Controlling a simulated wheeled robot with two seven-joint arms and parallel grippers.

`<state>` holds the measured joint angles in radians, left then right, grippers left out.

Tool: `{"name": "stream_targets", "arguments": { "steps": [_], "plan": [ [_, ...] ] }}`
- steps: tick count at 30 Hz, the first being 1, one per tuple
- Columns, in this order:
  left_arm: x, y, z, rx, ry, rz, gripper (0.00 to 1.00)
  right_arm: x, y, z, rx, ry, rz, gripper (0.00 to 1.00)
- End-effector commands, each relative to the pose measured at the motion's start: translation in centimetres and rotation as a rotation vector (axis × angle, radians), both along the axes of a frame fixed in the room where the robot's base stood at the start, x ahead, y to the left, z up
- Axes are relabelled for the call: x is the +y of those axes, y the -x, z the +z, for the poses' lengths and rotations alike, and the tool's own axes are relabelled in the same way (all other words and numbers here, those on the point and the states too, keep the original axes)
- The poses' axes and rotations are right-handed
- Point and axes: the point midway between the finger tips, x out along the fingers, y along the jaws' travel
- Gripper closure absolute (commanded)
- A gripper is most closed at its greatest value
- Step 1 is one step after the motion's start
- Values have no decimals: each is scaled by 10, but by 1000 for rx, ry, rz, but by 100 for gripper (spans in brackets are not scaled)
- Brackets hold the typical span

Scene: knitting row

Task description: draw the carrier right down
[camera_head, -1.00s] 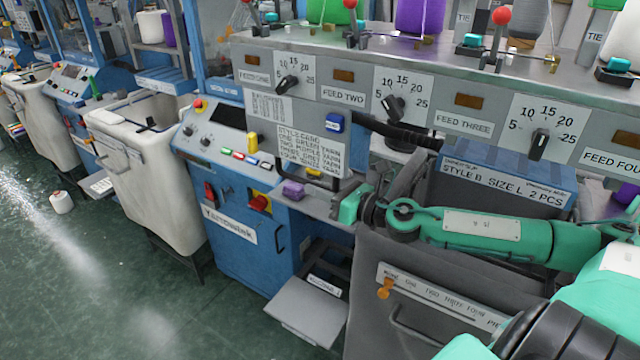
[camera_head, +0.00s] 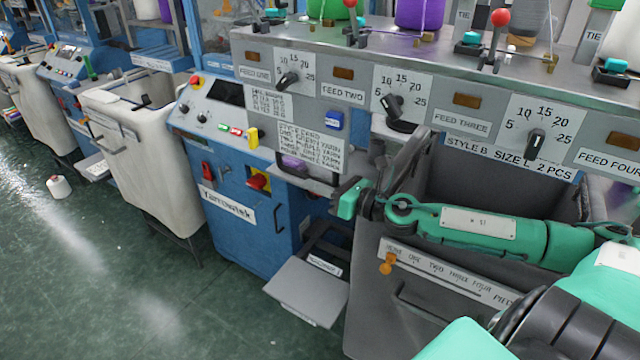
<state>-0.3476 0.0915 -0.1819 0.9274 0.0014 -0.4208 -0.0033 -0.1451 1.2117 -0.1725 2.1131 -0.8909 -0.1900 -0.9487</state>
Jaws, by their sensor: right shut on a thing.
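The carrier (camera_head: 448,90) seems to be the long grey panel with feed dials and labels across the upper picture. It has a flat top bearing yarn cones. A dark U-shaped handle (camera_head: 312,182) sits under its text card at the lower left. My right gripper (camera_head: 347,198) is at the right end of this handle, shut on it; the exact contact is small and partly hidden. The panel's lower edge overlaps the top of the "STYLE B SIZE L" label (camera_head: 508,153). My left gripper is not in view.
A grey bin (camera_head: 400,285) stands below the panel, under my right arm. The blue machine (camera_head: 245,215) and a pale bin (camera_head: 150,170) are at left. A purple item (camera_head: 294,163) shows behind the handle. Green floor (camera_head: 100,270) is open at lower left.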

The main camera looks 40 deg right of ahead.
Motion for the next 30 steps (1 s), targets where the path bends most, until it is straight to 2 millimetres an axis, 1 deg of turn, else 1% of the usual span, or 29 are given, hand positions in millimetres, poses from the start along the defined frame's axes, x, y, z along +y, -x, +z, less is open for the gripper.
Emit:
{"name": "stream_targets", "arguments": {
  "steps": [1, 2, 3, 4, 5, 17, 20, 30],
  "plan": [
    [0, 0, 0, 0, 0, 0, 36, 0, 1, -4, 7, -1, 1, 100],
    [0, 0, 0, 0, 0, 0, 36, 0, 1, -3, 7, -1, 1, 81],
    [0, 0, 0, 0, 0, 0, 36, 0, 1, -3, 7, -1, 1, 73],
    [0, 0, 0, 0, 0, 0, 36, 0, 1, -3, 6, -2, 1, 67],
    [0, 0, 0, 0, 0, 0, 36, 0, 0, -3, 6, -1, 1, 64],
    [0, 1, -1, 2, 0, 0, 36, -1, 2, -1, 2, -1, 0, 64],
    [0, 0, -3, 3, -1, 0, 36, -2, 6, -2, 2, -2, 0, 64],
    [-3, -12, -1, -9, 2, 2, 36, -10, 24, -2, 3, -1, -1, 64]
  ]
}}
